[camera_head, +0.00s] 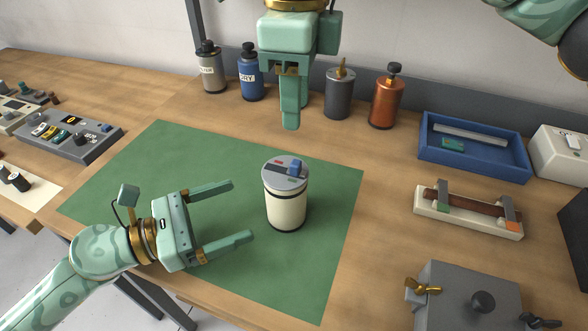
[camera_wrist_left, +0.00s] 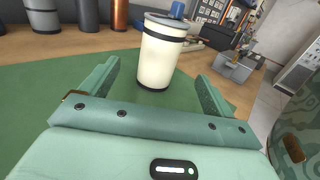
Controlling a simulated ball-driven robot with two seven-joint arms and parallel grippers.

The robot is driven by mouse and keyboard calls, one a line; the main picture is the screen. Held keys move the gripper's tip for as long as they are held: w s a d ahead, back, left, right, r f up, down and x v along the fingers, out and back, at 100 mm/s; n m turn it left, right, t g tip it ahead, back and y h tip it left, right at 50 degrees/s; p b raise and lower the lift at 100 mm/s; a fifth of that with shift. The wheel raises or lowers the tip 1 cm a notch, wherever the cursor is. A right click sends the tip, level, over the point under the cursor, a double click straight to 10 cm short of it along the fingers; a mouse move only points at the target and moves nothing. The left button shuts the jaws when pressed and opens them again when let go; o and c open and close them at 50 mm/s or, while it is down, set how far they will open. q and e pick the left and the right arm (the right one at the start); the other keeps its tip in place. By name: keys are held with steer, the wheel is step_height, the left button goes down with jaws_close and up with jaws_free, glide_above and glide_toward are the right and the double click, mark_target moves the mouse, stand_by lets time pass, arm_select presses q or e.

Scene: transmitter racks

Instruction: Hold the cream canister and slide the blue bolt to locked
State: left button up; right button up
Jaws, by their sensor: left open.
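The cream canister (camera_head: 286,208) stands upright on the green mat (camera_head: 130,190), with dark bands at top and bottom. Its grey lid carries a dark slot, a small red mark and the blue bolt (camera_head: 295,167), which sits toward the right side. My left gripper (camera_head: 242,210) is open and level, just left of the canister, fingers pointing at it. In the left wrist view the canister (camera_wrist_left: 158,62) stands beyond the open fingers, and the blue bolt (camera_wrist_left: 177,10) shows at the top. My right gripper (camera_head: 291,125) points down above and behind the lid, apart from it; its finger gap is unclear.
Several bottles, including an orange one (camera_head: 386,100), line the back. A blue tray (camera_head: 475,145), a cream holder with a brown rod (camera_head: 468,212) and a grey box (camera_head: 460,300) stand right. A grey control panel (camera_head: 68,133) lies left. The mat around the canister is clear.

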mark_target(294, 189)
arm_select(q)
steer(key=x, duration=1.2)
steer(key=c, duration=1.3)
